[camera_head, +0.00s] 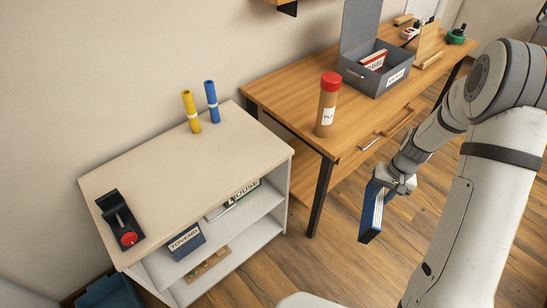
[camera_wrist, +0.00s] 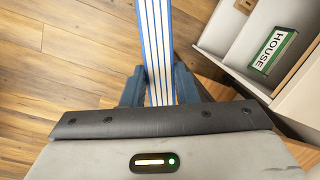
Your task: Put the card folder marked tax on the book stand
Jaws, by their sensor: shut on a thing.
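My gripper (camera_head: 397,185) is shut on a blue card folder (camera_head: 372,212) with white striped edges. It holds the folder clear of the floor, in front of the desk. In the wrist view the folder (camera_wrist: 157,35) stands between the two fingers of my gripper (camera_wrist: 159,86), edge towards the camera. I cannot read a mark on it. A wooden stand with an upright back and a front ledge (camera_head: 428,61), which looks like the book stand, is on the desk's far part, right of the grey box. My gripper is well apart from it.
The wooden desk (camera_head: 290,98) bears a red-capped tube (camera_head: 327,112) and an open grey box (camera_head: 382,80) with folders. A pale shelf unit (camera_head: 150,175) holds more folders, including one marked HOUSE (camera_wrist: 272,50). Wood floor (camera_head: 300,270) is clear between them.

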